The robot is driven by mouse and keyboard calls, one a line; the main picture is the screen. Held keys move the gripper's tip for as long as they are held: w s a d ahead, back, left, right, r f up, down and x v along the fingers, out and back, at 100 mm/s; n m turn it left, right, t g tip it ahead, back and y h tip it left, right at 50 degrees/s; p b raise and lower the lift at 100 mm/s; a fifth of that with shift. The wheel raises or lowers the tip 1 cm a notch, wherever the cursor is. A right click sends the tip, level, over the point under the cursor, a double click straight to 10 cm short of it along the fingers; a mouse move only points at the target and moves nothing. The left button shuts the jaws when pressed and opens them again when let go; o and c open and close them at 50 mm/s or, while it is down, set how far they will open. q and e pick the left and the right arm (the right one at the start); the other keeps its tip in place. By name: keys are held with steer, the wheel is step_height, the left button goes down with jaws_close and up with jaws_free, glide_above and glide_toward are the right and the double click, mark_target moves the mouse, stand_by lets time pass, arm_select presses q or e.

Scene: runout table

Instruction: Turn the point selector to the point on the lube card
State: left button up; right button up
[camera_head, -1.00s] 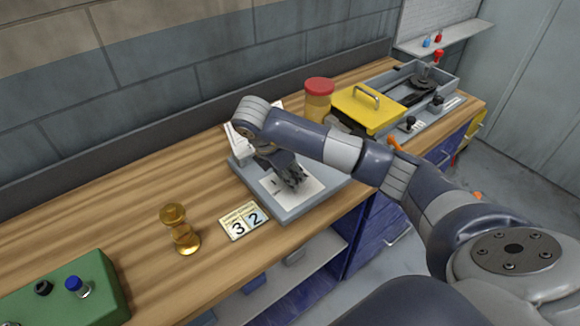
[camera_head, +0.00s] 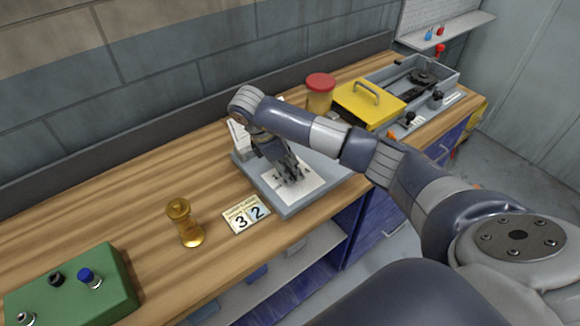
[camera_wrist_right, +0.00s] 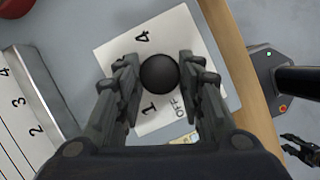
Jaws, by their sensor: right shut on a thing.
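The point selector is a round black knob (camera_wrist_right: 159,74) on a white dial plate (camera_wrist_right: 124,52) marked 1, 4 and OFF; other marks are hidden by my gripper. The plate also shows on a grey base (camera_head: 287,208) in the head view. My right gripper (camera_wrist_right: 159,70) is over the dial, shut on the knob with a finger on either side. No pointer on the knob is visible.
An amber glass-like object (camera_head: 185,222) and a green box (camera_head: 70,290) with knobs stand to the left. A red-lidded jar (camera_head: 319,93), yellow lid with handle (camera_head: 368,104) and grey tray (camera_head: 445,84) stand behind right. A numbered strip (camera_wrist_right: 22,110) adjoins the dial.

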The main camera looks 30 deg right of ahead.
steer(key=shift+w+r, duration=0.1)
steer(key=o, duration=1.1)
steer(key=shift+v, duration=5.95)
